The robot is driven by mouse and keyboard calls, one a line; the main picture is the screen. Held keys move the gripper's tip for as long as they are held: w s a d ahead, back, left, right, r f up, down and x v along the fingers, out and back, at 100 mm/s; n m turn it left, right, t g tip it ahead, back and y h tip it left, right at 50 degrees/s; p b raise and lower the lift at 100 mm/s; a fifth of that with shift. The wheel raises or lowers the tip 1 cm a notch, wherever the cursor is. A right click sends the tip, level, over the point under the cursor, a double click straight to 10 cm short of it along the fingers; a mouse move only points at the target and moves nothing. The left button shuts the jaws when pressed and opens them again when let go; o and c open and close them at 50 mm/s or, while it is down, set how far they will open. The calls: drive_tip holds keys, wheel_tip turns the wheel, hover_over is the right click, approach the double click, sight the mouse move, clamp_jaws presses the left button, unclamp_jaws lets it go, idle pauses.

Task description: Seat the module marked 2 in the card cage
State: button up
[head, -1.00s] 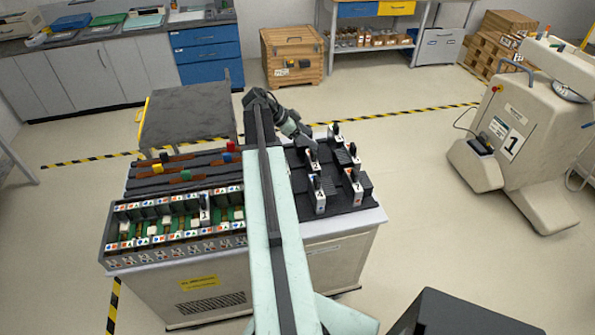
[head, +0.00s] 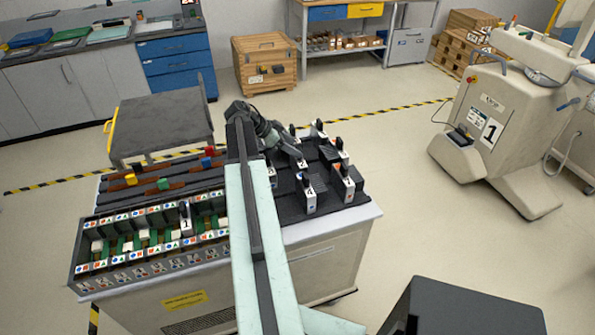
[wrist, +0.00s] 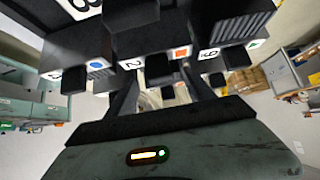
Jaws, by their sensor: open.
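The module marked 2 (wrist: 133,64) is in the middle of the wrist view, with an orange square on its pale label and a dark handle. It appears upside down there. My gripper (wrist: 160,78) is open, its dark fingers pointing toward that module; I cannot tell whether they touch it. In the head view my gripper (head: 284,150) is over the rear left of the black module rack (head: 338,203). The number on the module there is not readable. The card cage (head: 72,262) is on the cart's front left, with a module marked 1 (head: 186,224) standing in it.
Neighbouring modules stand close on both sides, one with a blue circle (wrist: 95,66) and one with a green triangle (wrist: 253,44). A module marked 4 (head: 308,197) stands at the rack's front. Dark rails with coloured blocks (head: 163,184) lie behind the cage.

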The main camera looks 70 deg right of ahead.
sight(298, 148)
drive_tip(key=b+x, duration=0.2)
drive_tip(key=x, duration=0.1)
drive_tip(key=shift+f, duration=0.4)
drive_tip(key=shift+s+d, duration=0.15)
drive_tip(key=shift+s, duration=0.05)
drive_tip(key=shift+r, duration=0.15)
drive_tip(key=shift+c, duration=0.3)
clamp_jaws()
idle(0.3)
